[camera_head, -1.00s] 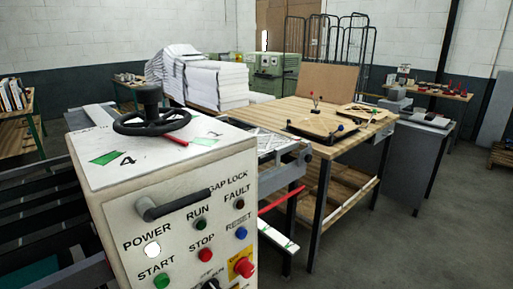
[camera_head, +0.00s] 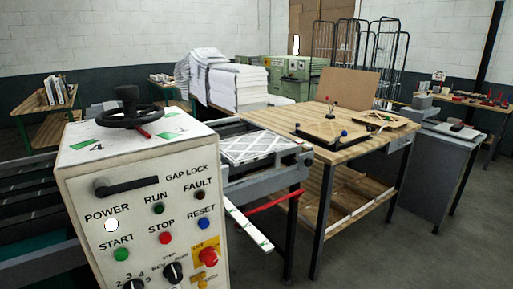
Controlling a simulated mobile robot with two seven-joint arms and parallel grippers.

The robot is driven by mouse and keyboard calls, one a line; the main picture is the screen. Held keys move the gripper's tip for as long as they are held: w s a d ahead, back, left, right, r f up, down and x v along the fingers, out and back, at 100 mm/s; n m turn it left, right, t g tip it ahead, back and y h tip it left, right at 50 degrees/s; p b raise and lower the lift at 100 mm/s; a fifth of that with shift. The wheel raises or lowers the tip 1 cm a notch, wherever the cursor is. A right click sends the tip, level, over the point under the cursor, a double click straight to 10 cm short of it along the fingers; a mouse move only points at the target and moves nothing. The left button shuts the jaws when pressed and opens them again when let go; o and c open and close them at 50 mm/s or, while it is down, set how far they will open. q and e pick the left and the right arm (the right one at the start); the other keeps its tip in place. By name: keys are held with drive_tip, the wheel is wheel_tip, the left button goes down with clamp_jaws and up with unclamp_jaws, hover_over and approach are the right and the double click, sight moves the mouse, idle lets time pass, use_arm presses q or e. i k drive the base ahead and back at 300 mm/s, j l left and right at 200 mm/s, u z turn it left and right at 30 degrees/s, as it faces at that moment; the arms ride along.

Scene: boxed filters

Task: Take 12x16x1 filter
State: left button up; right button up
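No boxed filter with a readable 12x16x1 label shows. A flat filter-like panel (camera_head: 252,146) with white diagonal strips lies on the grey machine bed behind the control box. White stacked sheets or pads (camera_head: 238,86) stand further back. Several boxes or books (camera_head: 56,90) stand upright on a shelf at the far left; their labels are too small to read. Neither of my grippers is in view.
A control box (camera_head: 140,200) with buttons and a black handwheel (camera_head: 130,115) stands close in front. A wooden workbench (camera_head: 345,150) holds a dark-framed fixture (camera_head: 330,132). A grey cabinet (camera_head: 440,170) stands to its right. Open floor (camera_head: 430,255) lies at the lower right.

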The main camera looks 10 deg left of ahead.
sight(243, 149)
drive_tip(key=i+l+u, duration=0.1)
drive_tip(key=l, duration=0.35)
drive_tip(key=l+u, duration=0.1)
drive_tip(key=l, duration=0.3)
drive_tip(key=i+l, duration=0.15)
drive_tip(key=l, duration=0.15)
drive_tip(key=i+l+u, duration=0.1)
drive_tip(key=l, duration=0.2)
drive_tip(key=i+l, duration=0.15)
drive_tip(key=l, duration=0.15)
drive_tip(key=i+l+u, duration=0.15)
drive_tip(key=l, duration=0.25)
drive_tip(key=i+l+u, duration=0.1)
drive_tip(key=i+l, duration=0.25)
drive_tip(key=i+l+u, duration=0.1)
drive_tip(key=i+l, duration=0.25)
drive_tip(key=i+l+u, duration=0.15)
drive_tip(key=i+l, duration=0.15)
drive_tip(key=l, duration=0.2)
